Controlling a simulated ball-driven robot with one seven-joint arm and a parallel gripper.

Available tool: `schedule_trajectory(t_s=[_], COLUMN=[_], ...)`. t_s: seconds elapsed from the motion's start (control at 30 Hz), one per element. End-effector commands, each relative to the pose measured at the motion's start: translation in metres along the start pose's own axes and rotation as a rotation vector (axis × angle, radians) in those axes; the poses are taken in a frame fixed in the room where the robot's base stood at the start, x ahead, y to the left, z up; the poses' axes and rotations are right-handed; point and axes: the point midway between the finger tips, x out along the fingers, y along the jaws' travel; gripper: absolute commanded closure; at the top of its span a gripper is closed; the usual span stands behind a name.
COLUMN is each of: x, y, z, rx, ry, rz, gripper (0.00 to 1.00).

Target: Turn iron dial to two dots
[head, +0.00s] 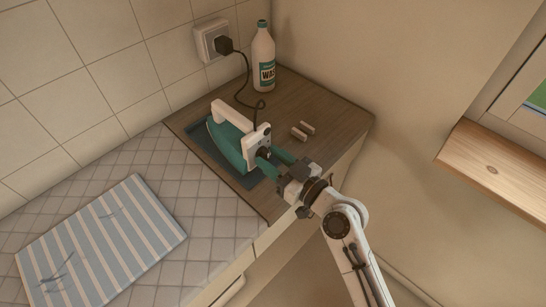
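The iron (229,143) is teal with a white handle and rests on a dark mat (199,136). Its white end panel (252,148) faces my gripper. A small dark round part, seemingly the dial (263,153), shows on that panel. Its dots are too small to read. My gripper (266,157) reaches in from the lower right, with its two teal fingers on either side of the dark part. I cannot tell whether the fingers touch it or stand clear of it.
A black cord runs from the iron to a wall socket (206,37). A white wash bottle (263,62) and two small pale cylinders (301,131) stand or lie on the wooden counter (318,98). Striped folded cloth (100,240) lies on the quilted pad (212,222). A wooden sill (495,165) juts out at right.

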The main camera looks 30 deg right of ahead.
Motion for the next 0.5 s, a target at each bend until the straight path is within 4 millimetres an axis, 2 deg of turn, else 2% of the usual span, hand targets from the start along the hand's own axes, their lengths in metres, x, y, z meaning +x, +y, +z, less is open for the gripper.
schedule_trajectory(t_s=[0.17,0.5], x=[-0.0002,-0.0004], y=[0.0,0.0001], z=[0.0003,0.0004], rx=[0.0,0.0], ry=[0.0,0.0], rz=[0.0,0.0], gripper=[0.61,0.93])
